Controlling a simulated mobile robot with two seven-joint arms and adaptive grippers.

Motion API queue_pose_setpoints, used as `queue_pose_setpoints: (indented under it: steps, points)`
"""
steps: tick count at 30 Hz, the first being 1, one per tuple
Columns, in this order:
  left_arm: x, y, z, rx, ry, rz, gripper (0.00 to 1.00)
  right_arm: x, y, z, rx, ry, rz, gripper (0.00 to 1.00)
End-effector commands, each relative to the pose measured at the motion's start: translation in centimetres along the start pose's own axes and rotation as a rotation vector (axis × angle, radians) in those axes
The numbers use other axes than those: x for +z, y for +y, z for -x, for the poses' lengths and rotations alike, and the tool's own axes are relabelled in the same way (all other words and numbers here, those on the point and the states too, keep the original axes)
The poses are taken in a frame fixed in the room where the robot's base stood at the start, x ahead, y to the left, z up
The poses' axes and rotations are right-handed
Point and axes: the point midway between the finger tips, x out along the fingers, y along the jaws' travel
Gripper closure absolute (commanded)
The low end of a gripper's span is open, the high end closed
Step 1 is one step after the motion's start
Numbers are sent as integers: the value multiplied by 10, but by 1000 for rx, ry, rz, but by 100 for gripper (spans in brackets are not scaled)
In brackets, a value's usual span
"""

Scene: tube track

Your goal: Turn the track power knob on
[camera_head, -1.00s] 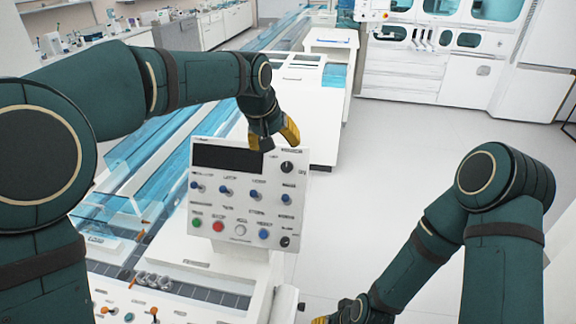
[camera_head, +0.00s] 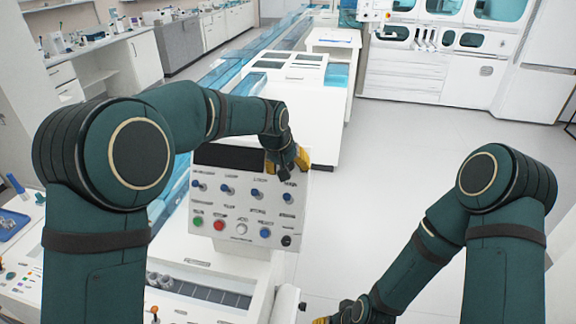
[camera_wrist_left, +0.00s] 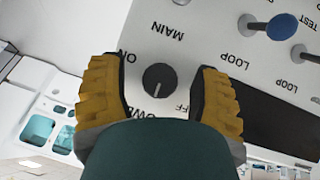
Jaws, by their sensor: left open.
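The white control panel (camera_head: 222,211) stands in the middle of the head view, with a dark display across its top. The black power knob (camera_wrist_left: 158,80) shows in the left wrist view, with labels reading partly ON, FF and POWE around it. Its light pointer line points down in that picture. My left gripper (camera_head: 287,162) is at the panel's upper right corner and hides the knob in the head view. In the left wrist view its yellow fingers (camera_wrist_left: 158,90) are open on either side of the knob, apart from it. My right gripper (camera_head: 330,320) is cut off at the bottom edge.
Blue-capped toggle switches (camera_head: 257,194) sit near the knob, and one also shows in the left wrist view (camera_wrist_left: 282,26). Green, red, white and blue buttons (camera_head: 241,228) line the panel's lower part. White floor is clear to the right.

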Motion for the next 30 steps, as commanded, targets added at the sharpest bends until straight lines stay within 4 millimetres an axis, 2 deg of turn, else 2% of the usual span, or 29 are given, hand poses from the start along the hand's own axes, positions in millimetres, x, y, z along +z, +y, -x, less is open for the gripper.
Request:
queue_pose_setpoints:
  steps: [2, 6, 7, 8, 22, 30]
  points:
    - [0, 0, 0, 0, 0, 0, 35, 0, 0, 0, 0, 0, 0, 53]
    - [0, 0, 0, 0, 0, 0, 84, 0, 0, 0, 0, 0, 0, 53]
    - [0, 0, 0, 0, 0, 0, 94, 0, 0, 0, 0, 0, 0, 53]
    - [0, 0, 0, 0, 0, 0, 100, 0, 0, 0, 0, 0, 0, 53]
    - [1, 1, 0, -16, -2, -22, 100, 0, 0, 1, 0, 0, 0, 53]
    - [1, 2, 0, -103, -3, -139, 100, -1, -2, 6, -1, 0, 0, 53]
